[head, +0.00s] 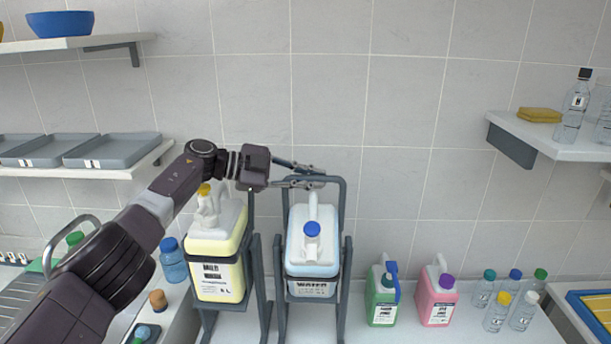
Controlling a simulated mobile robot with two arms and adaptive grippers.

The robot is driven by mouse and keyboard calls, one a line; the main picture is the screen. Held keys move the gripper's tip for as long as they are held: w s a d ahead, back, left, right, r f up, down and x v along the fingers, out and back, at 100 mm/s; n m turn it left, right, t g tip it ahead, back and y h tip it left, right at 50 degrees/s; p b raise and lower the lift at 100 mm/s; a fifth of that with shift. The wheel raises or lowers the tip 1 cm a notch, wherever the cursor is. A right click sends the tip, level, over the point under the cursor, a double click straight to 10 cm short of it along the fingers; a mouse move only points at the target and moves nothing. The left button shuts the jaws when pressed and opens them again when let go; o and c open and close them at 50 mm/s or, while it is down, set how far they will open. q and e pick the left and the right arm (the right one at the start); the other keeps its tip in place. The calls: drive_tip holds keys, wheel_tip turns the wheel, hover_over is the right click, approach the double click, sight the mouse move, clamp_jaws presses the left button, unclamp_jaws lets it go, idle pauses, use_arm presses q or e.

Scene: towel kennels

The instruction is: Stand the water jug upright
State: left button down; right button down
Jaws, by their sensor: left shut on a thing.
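The water jug (312,255) is pale blue with a blue cap and a white handle, and sits in a dark grey tilting cradle (342,215). It leans forward, with its cap and top toward me and its "WATER" label foreshortened below. My left gripper (317,177) reaches in from the left and is shut on the top bar of this cradle, above and behind the jug. The fingers partly hide the bar. My right gripper is not in view.
A yellow jug (217,245) stands in its own cradle just left. Green (382,293) and pink (436,293) jugs and several small bottles stand at right on the counter. Grey trays (112,149) lie on a left shelf; a right shelf (555,143) holds clear bottles and a sponge.

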use_arm(q)
drive_tip(key=shift+w+f, duration=0.2)
drive_tip(key=shift+f, duration=0.35)
drive_tip(key=c, duration=1.9)
unclamp_jaws()
drive_tip(key=shift+c, duration=0.2)
drive_tip(key=shift+r, duration=0.3)
drive_tip(key=shift+a, duration=0.1)
